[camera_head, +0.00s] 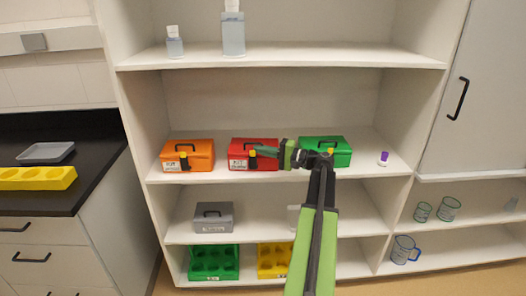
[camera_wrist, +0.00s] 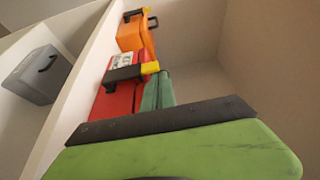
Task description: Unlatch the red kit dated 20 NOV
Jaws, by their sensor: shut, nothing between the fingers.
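The red kit (camera_head: 262,143) sits on the middle shelf between an orange kit and a green kit. Its front has a white label (camera_head: 237,164), whose date is too small to read. Its latch is dark with a yellow end (camera_head: 252,153); in the wrist view the latch (camera_wrist: 125,73) lies beside my fingers. My gripper (camera_head: 258,149) is shut and empty, its fingertips in front of the red kit close to the latch. I cannot tell whether they touch it. The wrist view also shows the red kit (camera_wrist: 112,103) and my gripper (camera_wrist: 156,78).
The orange kit (camera_head: 200,147) is left of the red one, the green kit (camera_head: 312,143) right, partly behind my arm. A purple-capped vial (camera_head: 383,159) stands farther right. A grey kit (camera_head: 225,218) is on the shelf below. The shelf board (camera_head: 350,181) is bare in front.

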